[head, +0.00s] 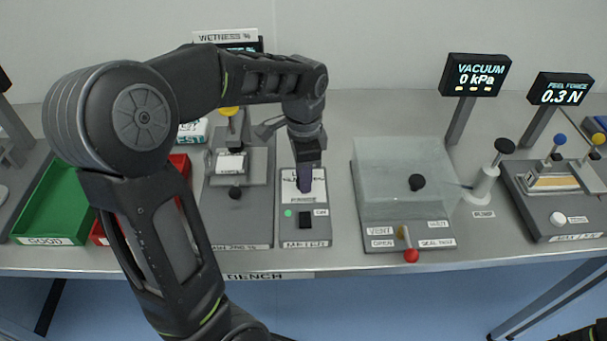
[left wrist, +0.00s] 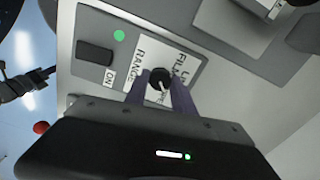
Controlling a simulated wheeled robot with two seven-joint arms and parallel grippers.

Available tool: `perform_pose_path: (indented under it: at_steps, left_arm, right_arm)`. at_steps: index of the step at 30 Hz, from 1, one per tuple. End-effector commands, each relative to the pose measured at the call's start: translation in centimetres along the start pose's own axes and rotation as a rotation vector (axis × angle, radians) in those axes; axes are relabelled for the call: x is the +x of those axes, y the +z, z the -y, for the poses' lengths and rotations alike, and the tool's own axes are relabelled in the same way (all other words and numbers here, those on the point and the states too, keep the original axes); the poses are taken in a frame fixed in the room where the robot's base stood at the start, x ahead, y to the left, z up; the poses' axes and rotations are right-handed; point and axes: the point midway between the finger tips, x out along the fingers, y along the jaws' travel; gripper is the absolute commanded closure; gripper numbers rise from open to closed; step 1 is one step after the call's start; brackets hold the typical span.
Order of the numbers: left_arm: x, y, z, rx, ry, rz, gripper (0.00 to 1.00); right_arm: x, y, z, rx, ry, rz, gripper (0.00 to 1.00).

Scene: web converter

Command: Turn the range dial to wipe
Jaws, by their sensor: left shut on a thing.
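The range dial (left wrist: 160,77) is a small round black knob with a white pointer mark, on a white label plate. The printed words RANGE, FILM and part of another ending in PE show around it; the gripper partly covers them. The mark points towards the lower part of the plate in the left wrist view, near the PE lettering. My left gripper (left wrist: 163,84) is shut on the dial, its purple fingers on either side. In the head view the left gripper (head: 304,180) points down onto the grey meter box (head: 304,236) and hides the dial.
The box has a green light (left wrist: 119,35) and a black switch (left wrist: 95,53). A clear vacuum chamber (head: 400,185) stands to its right, a sample stand (head: 236,215) to its left. A dark jointed part (left wrist: 22,86), perhaps my right gripper, shows beyond the bench edge.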

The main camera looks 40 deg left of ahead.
Motion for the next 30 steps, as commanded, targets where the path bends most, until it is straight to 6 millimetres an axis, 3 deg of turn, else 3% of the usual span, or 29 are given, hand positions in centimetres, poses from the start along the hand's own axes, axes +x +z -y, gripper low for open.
perform_pose_path:
  at_steps: [12, 27, 28, 30]
  left_arm:
    - [-0.13, -0.06, 0.09, 0.224, -0.004, -0.002, 1.00]
    - [-0.15, -0.09, 0.09, 0.253, -0.004, -0.002, 1.00]
    - [-0.15, -0.09, 0.08, 0.253, -0.004, -0.002, 0.69]
    - [-0.14, -0.09, 0.08, 0.252, -0.004, -0.002, 0.63]
  right_arm:
    - [0.01, -0.02, 0.00, 0.000, 0.000, 0.000, 1.00]
    - [0.01, -0.01, 0.00, 0.000, 0.000, 0.000, 1.00]
    - [0.01, -0.01, 0.00, 0.000, 0.000, 0.000, 1.00]
    - [0.01, -0.01, 0.00, 0.000, 0.000, 0.000, 1.00]
